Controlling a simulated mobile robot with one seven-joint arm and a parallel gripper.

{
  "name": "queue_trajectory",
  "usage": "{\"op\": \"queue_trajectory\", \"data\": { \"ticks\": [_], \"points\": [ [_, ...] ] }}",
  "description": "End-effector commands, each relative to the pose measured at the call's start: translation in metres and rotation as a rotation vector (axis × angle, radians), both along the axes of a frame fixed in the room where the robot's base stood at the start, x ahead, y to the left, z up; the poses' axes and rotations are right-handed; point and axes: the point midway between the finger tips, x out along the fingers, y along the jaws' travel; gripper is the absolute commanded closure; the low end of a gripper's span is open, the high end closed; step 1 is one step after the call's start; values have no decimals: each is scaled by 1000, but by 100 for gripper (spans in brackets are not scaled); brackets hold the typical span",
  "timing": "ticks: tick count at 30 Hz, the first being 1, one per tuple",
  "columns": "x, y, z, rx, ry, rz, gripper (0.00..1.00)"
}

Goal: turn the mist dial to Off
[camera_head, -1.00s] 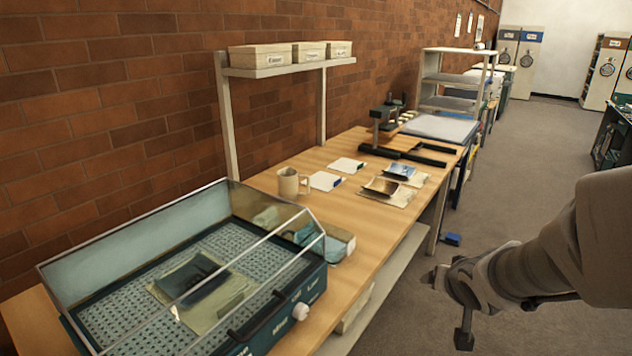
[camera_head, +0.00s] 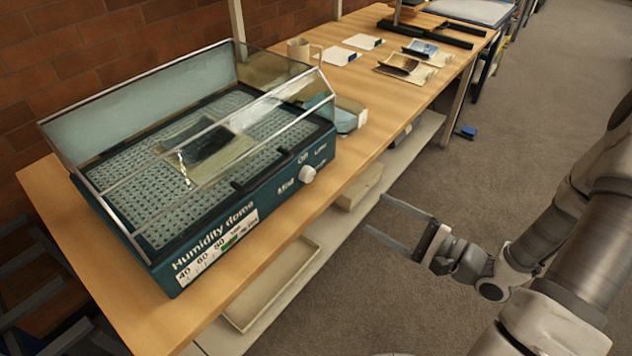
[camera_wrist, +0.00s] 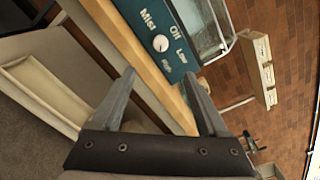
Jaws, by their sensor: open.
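The mist dial (camera_head: 307,174) is a small white knob on the teal front panel of the humidity dome (camera_head: 215,215). Lettering around it reads Mist, Off, Low and a fourth word that looks like High. In the wrist view the dial (camera_wrist: 160,43) has a dark mark on its face, but I cannot tell surely which word it points at. My gripper (camera_head: 376,216) is open and empty, in front of the table and to the right of the dial, apart from it. In the wrist view my gripper's two fingers (camera_wrist: 160,92) stand spread below the dial.
The dome's clear cover stands over a perforated bed with dark sheets (camera_head: 205,140). A mug (camera_head: 298,49), a blue-lined tray (camera_head: 348,115) and papers lie on the wooden table (camera_head: 385,105). A lower shelf holds a shallow tray (camera_head: 272,285).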

Motion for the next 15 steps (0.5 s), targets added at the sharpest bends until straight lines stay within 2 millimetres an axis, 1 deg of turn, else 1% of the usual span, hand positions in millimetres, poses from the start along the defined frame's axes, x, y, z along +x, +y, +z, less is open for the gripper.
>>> {"op": "queue_trajectory", "data": {
  "ticks": [2,5,8,15],
  "points": [
    [0,3,1,23,5,4,23],
    [6,11,0,23,4,7,23],
    [16,25,0,20,3,8,23],
    [48,67,-1,18,1,9,23]
  ]
}}
